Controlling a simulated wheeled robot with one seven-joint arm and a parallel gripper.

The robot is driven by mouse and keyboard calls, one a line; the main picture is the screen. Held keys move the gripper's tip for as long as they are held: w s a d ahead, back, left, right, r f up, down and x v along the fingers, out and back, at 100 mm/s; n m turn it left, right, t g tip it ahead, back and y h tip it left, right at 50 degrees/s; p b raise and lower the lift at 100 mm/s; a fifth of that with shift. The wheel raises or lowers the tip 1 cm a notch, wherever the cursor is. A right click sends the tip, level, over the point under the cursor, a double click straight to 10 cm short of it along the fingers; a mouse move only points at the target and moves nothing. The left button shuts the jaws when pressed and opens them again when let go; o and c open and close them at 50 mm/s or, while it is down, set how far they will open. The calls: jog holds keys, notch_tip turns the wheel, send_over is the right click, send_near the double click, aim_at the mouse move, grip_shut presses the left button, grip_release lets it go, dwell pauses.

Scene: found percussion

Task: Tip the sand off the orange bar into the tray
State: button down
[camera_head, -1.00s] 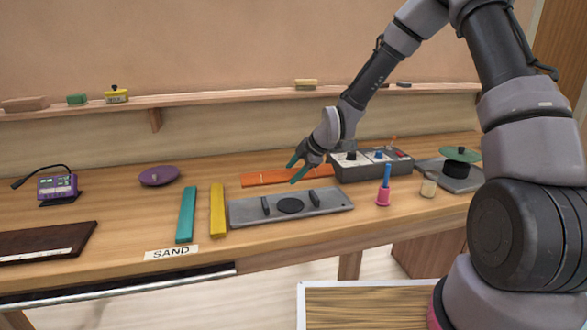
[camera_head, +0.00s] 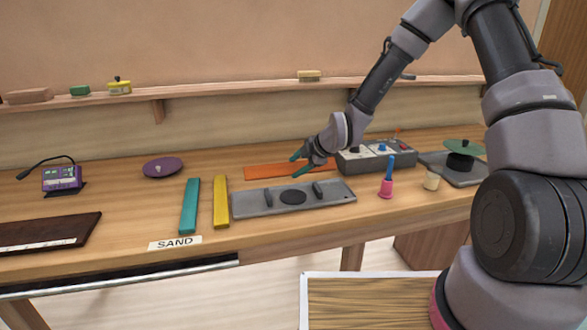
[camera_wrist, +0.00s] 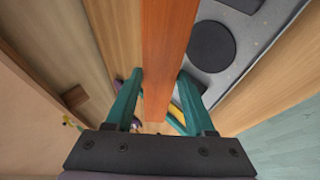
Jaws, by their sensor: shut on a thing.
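The orange bar (camera_head: 268,171) lies flat on the bench, behind a grey plate with two upright posts and a dark disc. In the wrist view the orange bar (camera_wrist: 168,40) runs between the fingers of my gripper (camera_wrist: 157,95). I cannot make out sand on the bar. A pale-rimmed, wood-coloured tray-like surface (camera_head: 304,306) shows low in front; I cannot tell whether it is the tray. A SAND label (camera_head: 175,243) is at the bench's front edge.
The grey plate (camera_head: 240,205) is just in front of the bar. A control box (camera_head: 375,160) stands close to its right. Teal (camera_head: 190,205) and yellow (camera_head: 220,202) bars lie to the left, with a purple disc (camera_head: 163,167) farther back. A pink-and-blue bell-like object (camera_head: 387,188) stands at right.

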notch_tip(320, 180, up, 3)
jog(key=g+h, duration=0.1)
jog(key=g, duration=0.1)
jog(key=m+g, duration=0.1)
jog(key=g, duration=0.2)
jog(key=shift+w+h, duration=0.1)
jog(key=shift+h, duration=0.3)
jog(key=shift+r+m+g+h, duration=0.4)
jog(key=shift+r+g, duration=0.1)
jog(key=shift+g, duration=0.7)
